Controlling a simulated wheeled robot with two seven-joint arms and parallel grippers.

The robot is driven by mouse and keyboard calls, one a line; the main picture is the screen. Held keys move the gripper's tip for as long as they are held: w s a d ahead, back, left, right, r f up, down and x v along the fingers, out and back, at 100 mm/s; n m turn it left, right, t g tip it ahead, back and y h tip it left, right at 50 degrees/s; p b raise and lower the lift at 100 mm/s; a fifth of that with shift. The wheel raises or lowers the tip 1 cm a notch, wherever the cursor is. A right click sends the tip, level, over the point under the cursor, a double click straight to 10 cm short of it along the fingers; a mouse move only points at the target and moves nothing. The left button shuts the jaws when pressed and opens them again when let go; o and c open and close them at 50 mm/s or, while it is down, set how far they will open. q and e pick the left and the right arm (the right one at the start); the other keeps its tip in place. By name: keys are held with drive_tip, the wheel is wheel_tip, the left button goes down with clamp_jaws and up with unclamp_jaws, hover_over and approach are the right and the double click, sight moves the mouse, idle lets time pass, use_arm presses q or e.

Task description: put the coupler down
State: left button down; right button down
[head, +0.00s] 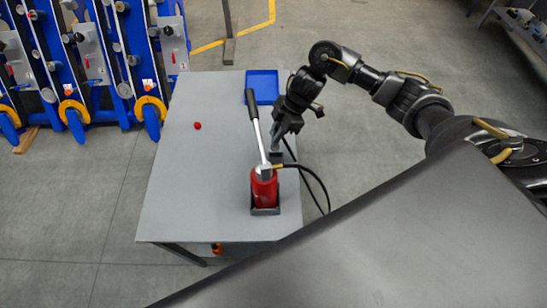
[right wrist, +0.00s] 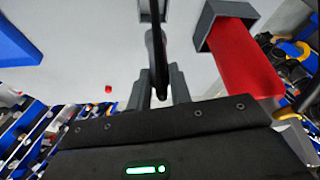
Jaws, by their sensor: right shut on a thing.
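My right gripper (head: 276,146) points down over the grey table (head: 190,180), just behind the red pump (head: 264,188). It also shows in the right wrist view (right wrist: 163,88), its fingers close together around a thin dark piece that I take for the coupler (right wrist: 157,50). A black hose (head: 318,190) loops off the table's right edge and up toward the gripper. The coupler is mostly hidden by the fingers in the head view. A small dark block (head: 276,157) sits below the fingertips; I cannot tell whether they touch. My left gripper is out of view.
The pump stands in a dark holder (head: 265,211), with its long lever (head: 252,108) leaning up close left of my gripper. A blue tray (head: 262,82) lies at the back right. A small red cap (head: 197,125) lies on the clear left part of the table.

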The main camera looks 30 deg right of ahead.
sight(278, 145)
drive_tip(key=shift+s+d+r+m+t+b, duration=0.1)
drive_tip(key=shift+s+m+t+b, duration=0.15)
drive_tip(key=shift+m, duration=0.3)
drive_tip(key=shift+s+d+m+t+b, duration=0.15)
drive_tip(key=shift+m+t+b, duration=0.15)
drive_tip(key=shift+m, duration=0.25)
drive_tip(key=shift+a+m+h, duration=0.1)
drive_tip(key=shift+m+h, duration=0.2)
drive_tip(key=shift+m, duration=0.2)
drive_tip(key=shift+w+r+m+t+b, duration=0.1)
drive_tip(key=shift+m+t+b, duration=0.15)
drive_tip(key=shift+m+b, duration=0.1)
drive_tip(key=shift+a, duration=0.1)
wheel_tip(278, 145, down, 5)
drive_tip(key=shift+f+b, duration=0.2)
drive_tip(key=shift+b, duration=0.35)
drive_tip(key=shift+f, duration=0.35)
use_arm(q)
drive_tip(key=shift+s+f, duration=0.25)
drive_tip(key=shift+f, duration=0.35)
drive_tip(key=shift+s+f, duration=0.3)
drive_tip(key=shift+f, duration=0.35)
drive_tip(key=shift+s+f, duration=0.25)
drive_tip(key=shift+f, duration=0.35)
use_arm(e)
drive_tip(key=shift+f, duration=1.85)
